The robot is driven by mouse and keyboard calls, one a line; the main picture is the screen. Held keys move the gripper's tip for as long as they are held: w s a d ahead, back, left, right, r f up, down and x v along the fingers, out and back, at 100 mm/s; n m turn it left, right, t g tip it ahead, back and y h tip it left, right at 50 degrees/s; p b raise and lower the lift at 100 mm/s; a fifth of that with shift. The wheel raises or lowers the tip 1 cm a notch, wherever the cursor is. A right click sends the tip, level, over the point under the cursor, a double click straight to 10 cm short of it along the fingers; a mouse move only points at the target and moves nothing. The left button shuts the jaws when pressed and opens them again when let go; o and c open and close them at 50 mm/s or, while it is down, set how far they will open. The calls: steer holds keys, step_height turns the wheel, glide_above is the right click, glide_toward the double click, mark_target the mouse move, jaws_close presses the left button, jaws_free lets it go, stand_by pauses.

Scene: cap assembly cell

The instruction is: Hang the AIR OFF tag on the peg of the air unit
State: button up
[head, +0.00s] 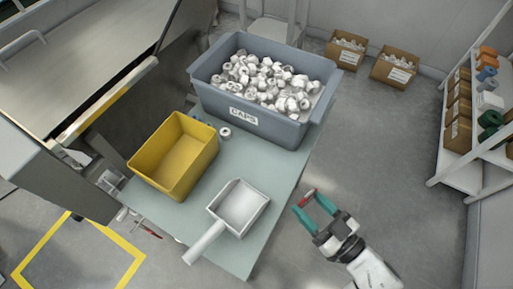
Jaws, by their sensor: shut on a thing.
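My gripper (310,202) has teal fingers and is at the lower middle right of the head view, over the open floor to the right of the table. It is shut on a small red and white piece, the tag (307,197), seen nearly edge-on between the fingertips. Any writing on the tag is too small to read. I cannot make out the air unit or its peg in this view.
A table (215,241) holds a grey CAPS bin (213,92) full of white caps, a yellow bin (150,185), a scoop (239,206) and a loose cap (225,132). A shelf (438,178) and boxes (395,70) stand right. Floor between is clear.

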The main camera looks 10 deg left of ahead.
mark_target(265, 166)
steer(key=x, duration=1.6)
steer(key=shift+w+a, duration=0.2)
steer(key=shift+a, duration=0.05)
steer(key=shift+d+f+p, duration=0.1)
steer(key=shift+f+p, duration=0.05)
steer(key=shift+p, duration=0.2)
steer(key=shift+f, duration=0.15)
steer(key=o, duration=0.7)
